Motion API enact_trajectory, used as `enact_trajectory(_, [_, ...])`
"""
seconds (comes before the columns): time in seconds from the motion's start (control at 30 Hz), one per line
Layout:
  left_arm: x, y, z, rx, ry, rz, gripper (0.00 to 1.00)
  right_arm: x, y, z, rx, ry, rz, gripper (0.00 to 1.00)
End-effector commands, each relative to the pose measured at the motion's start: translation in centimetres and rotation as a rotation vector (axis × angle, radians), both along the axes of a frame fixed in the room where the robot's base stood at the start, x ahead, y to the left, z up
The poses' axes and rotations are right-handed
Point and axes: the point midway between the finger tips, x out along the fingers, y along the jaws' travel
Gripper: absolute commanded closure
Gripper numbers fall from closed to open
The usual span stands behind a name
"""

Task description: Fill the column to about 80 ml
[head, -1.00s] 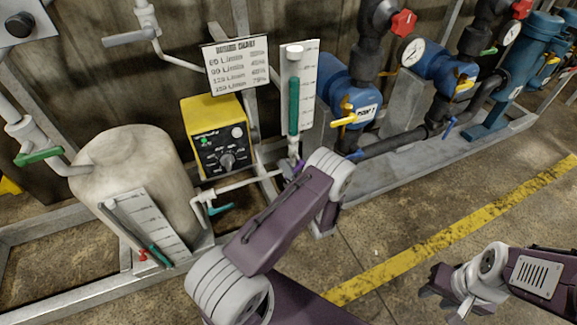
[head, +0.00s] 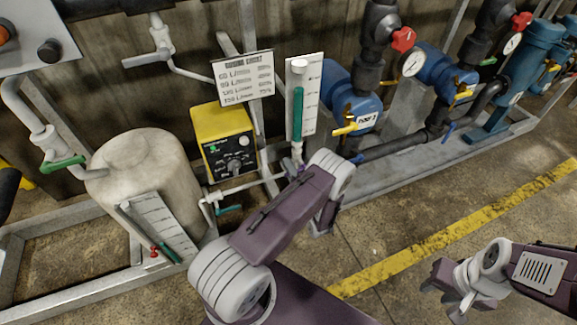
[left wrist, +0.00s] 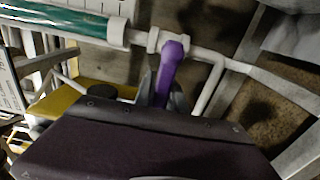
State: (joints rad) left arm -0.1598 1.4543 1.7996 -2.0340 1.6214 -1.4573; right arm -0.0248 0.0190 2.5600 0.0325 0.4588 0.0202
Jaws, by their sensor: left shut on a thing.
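The column (head: 298,115) is a clear upright tube before a white scale board (head: 310,90). Green liquid fills most of its length; the scale numbers are too small to read. In the left wrist view, the column (left wrist: 75,28) lies sideways across the top left with green inside. A purple valve lever (left wrist: 172,60) sits on the white pipe at its base. My left gripper (left wrist: 163,92) is shut on this lever; in the head view its fingers are mostly hidden behind my wrist. My right gripper (head: 445,290) is open and empty above the floor at the lower right.
A yellow control box (head: 223,138) and a dosing chart (head: 243,77) stand left of the column. A pale tank (head: 145,175) with a sloping gauge is further left. Blue pumps (head: 355,110) and pipes stand right. The floor by the yellow line is free.

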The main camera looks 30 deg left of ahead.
Motion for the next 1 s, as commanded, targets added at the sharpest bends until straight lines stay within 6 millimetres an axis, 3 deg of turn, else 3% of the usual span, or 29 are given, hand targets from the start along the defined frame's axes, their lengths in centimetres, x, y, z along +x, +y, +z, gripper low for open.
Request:
enact_trajectory(0.57, [-0.11, 0.0, -0.01, 0.017, 0.029, 0.001, 1.0, 0.0, 0.0, 0.18, 0.0, 0.0, 0.0, 0.64])
enact_trajectory(0.6, [-0.11, 0.0, 0.0, 0.017, 0.029, 0.001, 0.73, 0.0, 0.0, 0.18, 0.0, 0.0, 0.0, 0.64])
enact_trajectory(0.63, [-0.09, 0.01, 0.01, 0.017, 0.029, 0.001, 0.65, 0.0, 0.0, 0.19, 0.0, 0.0, 0.0, 0.64])
enact_trajectory(1.0, [-0.21, -0.34, 0.17, 0.017, 0.025, -0.001, 0.63, 0.0, 0.0, 0.39, 0.0, 0.0, 0.0, 0.64])
